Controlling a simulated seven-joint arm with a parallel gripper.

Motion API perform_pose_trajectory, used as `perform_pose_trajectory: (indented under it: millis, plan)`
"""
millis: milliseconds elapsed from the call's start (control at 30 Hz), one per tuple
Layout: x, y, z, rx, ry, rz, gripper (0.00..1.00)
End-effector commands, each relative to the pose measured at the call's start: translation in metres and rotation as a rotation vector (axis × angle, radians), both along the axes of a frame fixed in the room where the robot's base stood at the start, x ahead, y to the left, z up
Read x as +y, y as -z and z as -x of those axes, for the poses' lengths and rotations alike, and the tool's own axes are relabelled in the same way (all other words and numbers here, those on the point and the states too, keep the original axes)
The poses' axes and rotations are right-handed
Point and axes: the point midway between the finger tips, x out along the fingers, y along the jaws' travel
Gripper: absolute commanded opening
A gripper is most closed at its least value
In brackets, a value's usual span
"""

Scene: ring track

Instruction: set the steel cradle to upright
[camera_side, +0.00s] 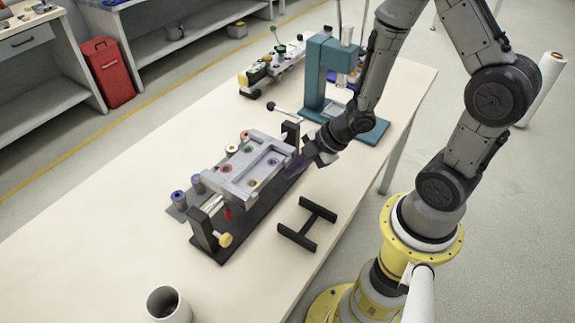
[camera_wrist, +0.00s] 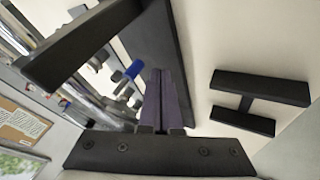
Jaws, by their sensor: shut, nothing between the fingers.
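The steel cradle (camera_side: 240,182) is a light grey frame with coloured round parts in it. In the side view it lies roughly flat between two dark uprights on a black base (camera_side: 222,250); its exact tilt is hard to tell. A lever with a black ball (camera_side: 271,106) is at the far upright and a yellow knob (camera_side: 225,240) at the near one. My gripper (camera_side: 297,164) is at the cradle's right side, low by the base, its purple fingers together and empty. The fingers (camera_wrist: 165,90) also show shut in the wrist view; contact with the cradle is unclear.
A black H-shaped piece (camera_side: 307,228) lies on the table to the right of the base. A teal press (camera_side: 322,75) stands behind my gripper. A grey cup (camera_side: 168,305) is at the front.

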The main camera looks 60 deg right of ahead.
Motion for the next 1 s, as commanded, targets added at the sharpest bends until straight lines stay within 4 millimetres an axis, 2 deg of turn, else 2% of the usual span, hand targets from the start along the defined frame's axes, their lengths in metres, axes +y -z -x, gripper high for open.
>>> perform_pose_trajectory:
  millis: [100,233,1000]
  plan:
    - [-0.002,0.0,-0.011,-0.001,-0.002,0.0,0.0]
    - [-0.003,0.0,-0.016,0.0,0.0,-0.001,0.0]
    - [-0.003,0.001,-0.019,-0.048,0.0,0.0,0.0]
